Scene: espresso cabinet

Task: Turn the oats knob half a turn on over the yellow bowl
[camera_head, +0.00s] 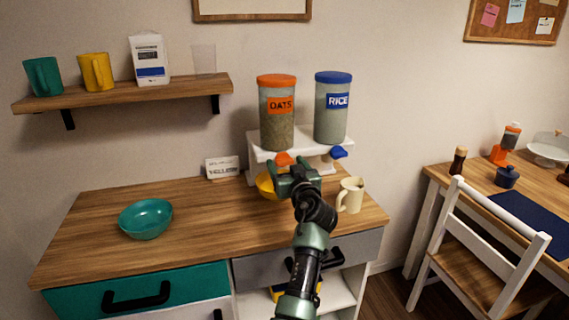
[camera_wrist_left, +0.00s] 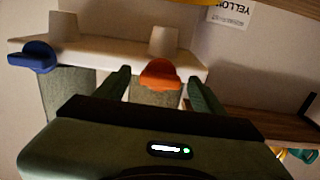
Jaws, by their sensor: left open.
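The oats dispenser (camera_head: 277,115) has an orange lid and an orange OATS label, and stands at the left of a white stand. Its orange knob (camera_head: 284,159) is on the stand's front below it. The yellow bowl (camera_head: 265,186) sits beneath, partly hidden by my left gripper (camera_head: 293,178). In the left wrist view, which is upside down, the orange knob (camera_wrist_left: 160,74) appears between the two open fingers of my left gripper (camera_wrist_left: 158,78). I cannot tell whether either finger touches the knob. My right gripper is not in view.
The rice dispenser (camera_head: 333,108) and its blue knob (camera_head: 338,153) are just right of the oats. A cream jug (camera_head: 351,195) stands near my gripper on the right. A teal bowl (camera_head: 146,219) and a small card (camera_head: 222,167) are left.

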